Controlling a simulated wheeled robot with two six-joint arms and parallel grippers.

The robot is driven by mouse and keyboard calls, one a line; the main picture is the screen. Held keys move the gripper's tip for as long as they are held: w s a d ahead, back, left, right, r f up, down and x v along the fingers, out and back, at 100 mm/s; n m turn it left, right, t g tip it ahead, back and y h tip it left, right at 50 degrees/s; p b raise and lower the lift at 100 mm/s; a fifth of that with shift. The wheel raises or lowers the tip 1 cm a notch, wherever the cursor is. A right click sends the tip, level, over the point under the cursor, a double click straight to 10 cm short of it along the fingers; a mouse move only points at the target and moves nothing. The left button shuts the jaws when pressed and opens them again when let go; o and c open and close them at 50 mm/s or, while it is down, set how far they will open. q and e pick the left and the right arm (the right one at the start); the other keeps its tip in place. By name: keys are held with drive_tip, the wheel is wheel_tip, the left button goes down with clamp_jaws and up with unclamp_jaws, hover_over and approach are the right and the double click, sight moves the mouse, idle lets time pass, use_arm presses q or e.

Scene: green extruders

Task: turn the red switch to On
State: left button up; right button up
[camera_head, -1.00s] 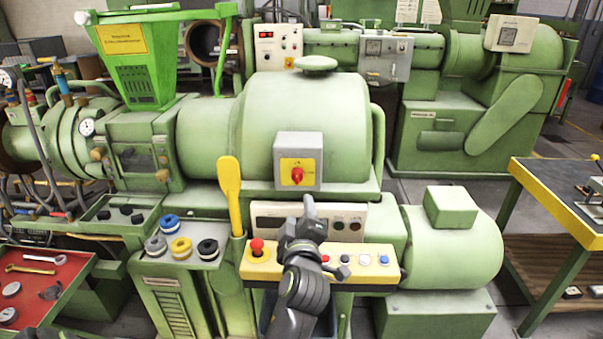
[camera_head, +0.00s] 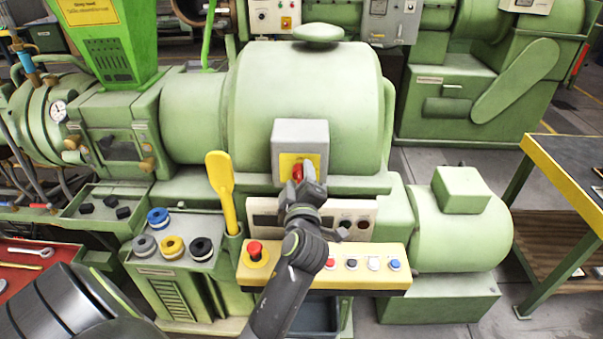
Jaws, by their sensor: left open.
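The red switch (camera_head: 298,172) sits on a yellow plate on the front of a grey box (camera_head: 300,133), fixed to the rounded green machine housing. My left gripper (camera_head: 299,179) is open in front of it, its fingertips at the red knob's lower part. The fingers hide part of the knob and plate. I cannot tell whether they touch the knob, and its exact turn and the labels are not readable. My right gripper is not in view.
Below the switch is a cream panel (camera_head: 340,270) with a red mushroom button (camera_head: 255,250) and several small buttons. A yellow paddle (camera_head: 222,185) stands upright to the left. Several coloured rings lie on the ledge at left. A yellow-edged table (camera_head: 562,185) stands at right.

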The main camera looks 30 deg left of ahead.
use_arm(q)
drive_tip(key=shift+s+d, duration=0.1)
drive_tip(key=shift+s, duration=0.05)
drive_tip(key=c, duration=0.9)
drive_tip(key=shift+c, duration=0.2)
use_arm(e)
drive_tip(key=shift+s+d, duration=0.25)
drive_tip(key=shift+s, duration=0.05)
